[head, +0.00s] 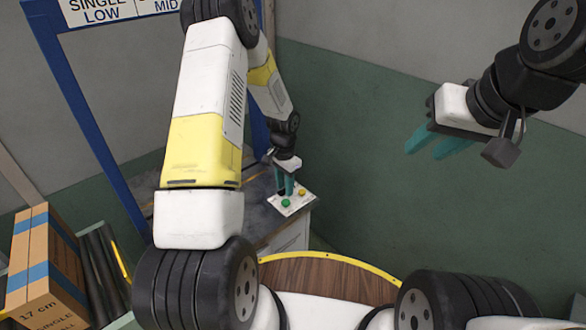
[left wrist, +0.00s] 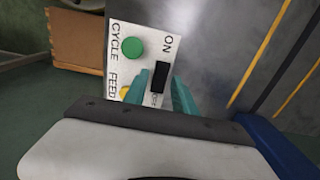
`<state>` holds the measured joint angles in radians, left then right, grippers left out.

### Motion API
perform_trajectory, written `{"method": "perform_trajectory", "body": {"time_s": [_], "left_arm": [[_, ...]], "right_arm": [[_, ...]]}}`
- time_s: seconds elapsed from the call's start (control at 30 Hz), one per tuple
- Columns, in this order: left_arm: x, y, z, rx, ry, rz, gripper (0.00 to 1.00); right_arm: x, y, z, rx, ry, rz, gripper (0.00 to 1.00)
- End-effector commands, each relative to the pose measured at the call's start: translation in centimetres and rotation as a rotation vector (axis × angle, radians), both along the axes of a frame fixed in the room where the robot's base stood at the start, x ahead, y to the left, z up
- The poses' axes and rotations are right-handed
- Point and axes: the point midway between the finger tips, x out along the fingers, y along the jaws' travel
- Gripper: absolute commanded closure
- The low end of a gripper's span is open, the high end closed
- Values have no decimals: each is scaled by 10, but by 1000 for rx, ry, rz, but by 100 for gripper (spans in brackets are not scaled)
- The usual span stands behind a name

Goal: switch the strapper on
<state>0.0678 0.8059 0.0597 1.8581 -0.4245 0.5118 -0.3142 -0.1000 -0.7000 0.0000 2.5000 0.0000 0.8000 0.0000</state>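The strapper's white control panel (head: 297,207) sits on a grey cabinet in the head view. It carries a green button (head: 286,203) and a yellow button (head: 302,191). In the left wrist view, the panel shows a black switch (left wrist: 161,77) beside the word ON, next to the green button (left wrist: 131,47) labelled CYCLE and the partly hidden yellow button (left wrist: 124,92). My left gripper (head: 284,184) is over the panel. Its teal fingers (left wrist: 160,82) stand apart, one on each side of the switch; contact cannot be told. My right gripper (head: 430,147) is open, empty and raised at the right.
A cardboard box (head: 45,265) with blue tape rests on rollers (head: 103,262) at the lower left. A blue frame (head: 85,120) with a sign (head: 110,8) stands behind my left arm. A yellow-edged wooden surface (head: 325,275) lies near my base. The space beside the green wall is clear.

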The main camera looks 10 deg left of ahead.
Motion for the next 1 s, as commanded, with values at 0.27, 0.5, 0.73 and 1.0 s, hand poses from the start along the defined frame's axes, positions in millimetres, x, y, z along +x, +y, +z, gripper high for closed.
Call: {"method": "perform_trajectory", "body": {"time_s": [0.27,0.5,0.73,1.0], "left_arm": [[0,0,0,0,0,0,100],[-4,4,-1,-61,-74,4,100],[-7,5,-1,-132,-165,2,100],[-6,4,-1,-137,-174,-1,100]], "right_arm": [[0,0,0,0,0,0,64],[0,0,0,0,0,0,64],[0,0,0,0,0,0,64],[0,0,0,0,0,0,64]]}}
